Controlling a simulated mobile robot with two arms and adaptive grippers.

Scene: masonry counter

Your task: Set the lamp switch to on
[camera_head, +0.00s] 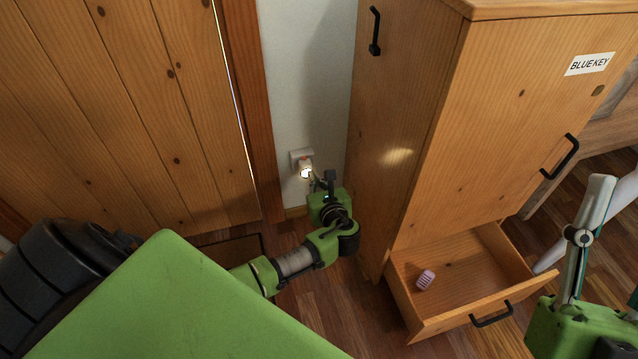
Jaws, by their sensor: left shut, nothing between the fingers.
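A small white lamp (301,157) is plugged in low on the white wall, in the gap between the wooden door frame and the wooden cabinet. A bright spot glows on its lower part. Its switch is too small to make out. My left gripper (318,181) is just below and to the right of the lamp, close to it. Its fingers are shut and hold nothing. I cannot tell whether the fingertips touch the lamp. Part of my right arm shows at the right edge, but its gripper is not in view.
The tall wooden cabinet (420,130) with a "BLUE KEY" label (589,64) stands right of my left gripper. Its bottom drawer (455,318) is pulled open, with a small pink-and-white object (425,279) inside. A plank door (120,110) is at left.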

